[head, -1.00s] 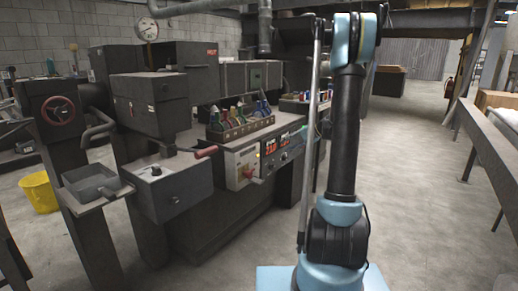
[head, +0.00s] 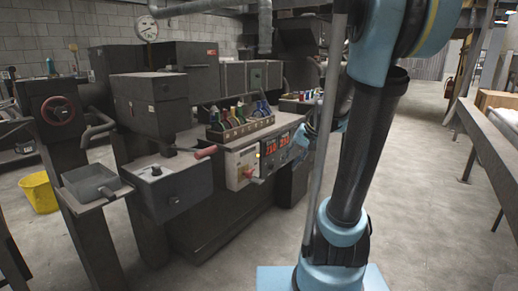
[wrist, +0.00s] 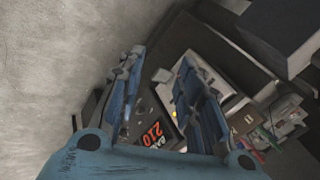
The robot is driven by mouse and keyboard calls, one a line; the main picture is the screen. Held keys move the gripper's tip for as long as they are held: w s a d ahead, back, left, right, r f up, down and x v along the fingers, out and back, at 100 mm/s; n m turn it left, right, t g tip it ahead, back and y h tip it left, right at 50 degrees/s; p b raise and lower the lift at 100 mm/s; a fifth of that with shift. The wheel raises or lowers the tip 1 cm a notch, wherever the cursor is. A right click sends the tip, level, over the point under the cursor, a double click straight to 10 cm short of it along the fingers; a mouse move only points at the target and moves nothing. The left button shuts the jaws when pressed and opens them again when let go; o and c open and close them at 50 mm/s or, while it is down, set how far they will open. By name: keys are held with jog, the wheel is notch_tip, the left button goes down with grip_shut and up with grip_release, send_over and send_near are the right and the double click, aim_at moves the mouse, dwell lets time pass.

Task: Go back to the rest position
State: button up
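My arm (head: 362,150) stands on a light-blue base at the right of centre in the head view, with its upper part bent toward the camera. My gripper (wrist: 161,56) shows in the wrist view with two blue fingers apart and nothing between them. Past the fingers, the wrist view shows a panel with a red digital display (wrist: 153,132) and the floor. In the head view, blue parts near the arm's far end show beside the machine panel, partly hidden by my arm and a thin grey pole.
A dark machine bench (head: 225,200) with a rack of coloured bottles (head: 240,122) stands left of my arm. A yellow bucket (head: 39,192) is at the far left. A long rail-like bench (head: 490,150) runs along the right. The floor aisle (head: 420,150) between is clear.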

jog(key=s+d+f+n+h, duration=0.1)
jog(key=s+d+f+h, duration=0.1)
jog(key=s, duration=0.9)
jog(key=s+d+f+n+h, duration=0.1)
jog(key=s+d+f+h, duration=0.2)
jog(key=s+f, duration=0.4)
jog(key=s+d, duration=0.1)
jog(key=s, duration=0.3)
jog(key=shift+d+n+g, duration=0.25)
jog(key=shift+n+g, duration=0.05)
jog(key=shift+g, duration=0.1)
jog(key=shift+s+d, duration=0.1)
